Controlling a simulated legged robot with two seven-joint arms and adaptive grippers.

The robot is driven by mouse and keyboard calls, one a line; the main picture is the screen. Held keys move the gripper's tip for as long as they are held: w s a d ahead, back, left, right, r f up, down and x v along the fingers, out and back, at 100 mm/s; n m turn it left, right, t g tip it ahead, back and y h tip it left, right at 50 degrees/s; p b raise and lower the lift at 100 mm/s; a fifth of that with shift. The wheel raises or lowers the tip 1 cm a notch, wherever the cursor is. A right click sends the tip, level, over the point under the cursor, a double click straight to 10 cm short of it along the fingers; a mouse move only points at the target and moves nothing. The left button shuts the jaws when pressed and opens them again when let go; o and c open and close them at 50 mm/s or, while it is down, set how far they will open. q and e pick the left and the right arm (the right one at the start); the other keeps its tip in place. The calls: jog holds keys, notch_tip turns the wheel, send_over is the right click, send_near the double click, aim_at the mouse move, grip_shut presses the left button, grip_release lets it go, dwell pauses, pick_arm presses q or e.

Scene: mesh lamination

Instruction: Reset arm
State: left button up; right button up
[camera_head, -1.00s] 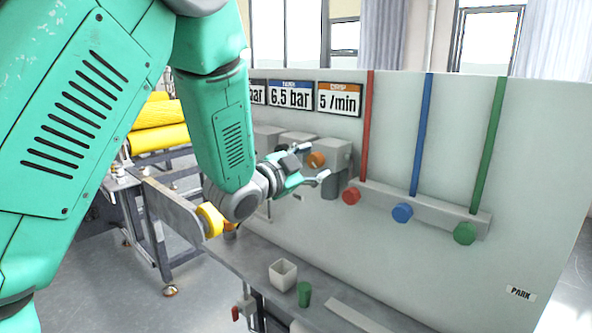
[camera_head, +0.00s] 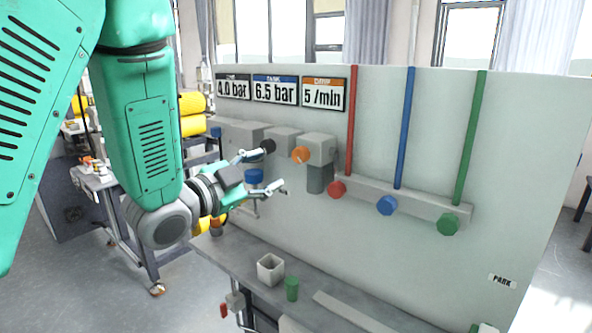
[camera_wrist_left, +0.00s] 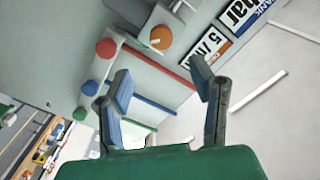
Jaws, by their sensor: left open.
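My left gripper (camera_head: 274,171) is open and empty. It hangs in the air in front of the grey panel (camera_head: 300,215), left of the orange knob (camera_head: 300,155). In the left wrist view its two fingers (camera_wrist_left: 162,95) are spread apart with only the panel and floor area behind them. The orange knob also shows in the left wrist view (camera_wrist_left: 161,37), beyond the fingers and apart from them. My right gripper is not in any view.
Red (camera_head: 337,190), blue (camera_head: 387,205) and green (camera_head: 447,224) knobs sit on a bar right of the gripper, under coloured pipes. A white square cup (camera_head: 270,269) and a green cup (camera_head: 291,288) stand on the shelf below. Yellow rolls (camera_head: 193,113) stand behind my left arm.

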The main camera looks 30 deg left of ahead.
pick_arm(q)
jog(key=s+d+f+n+g+b, duration=0.1)
jog(key=s+f+n+g+b, duration=0.15)
jog(key=f, duration=0.85)
jog(key=s+d+f+n+g+y+b, duration=0.1)
jog(key=s+d+f+g, duration=0.15)
jog(key=f, duration=0.85)
jog(key=s+d+f+n+g+b, duration=0.15)
jog(key=f+g, duration=0.25)
jog(key=f, duration=0.7)
jog(key=s+d+f+n+g+b, duration=0.2)
jog(key=s+f+g, duration=0.2)
jog(key=s+f, duration=0.6)
jog(key=s+d+f+n+g+b, duration=0.2)
jog(key=s+d+f+g, duration=0.1)
jog(key=s+f, duration=0.7)
jog(key=shift+s+g, duration=0.5)
jog(key=shift+g, duration=0.2)
jog(key=shift+w, duration=0.15)
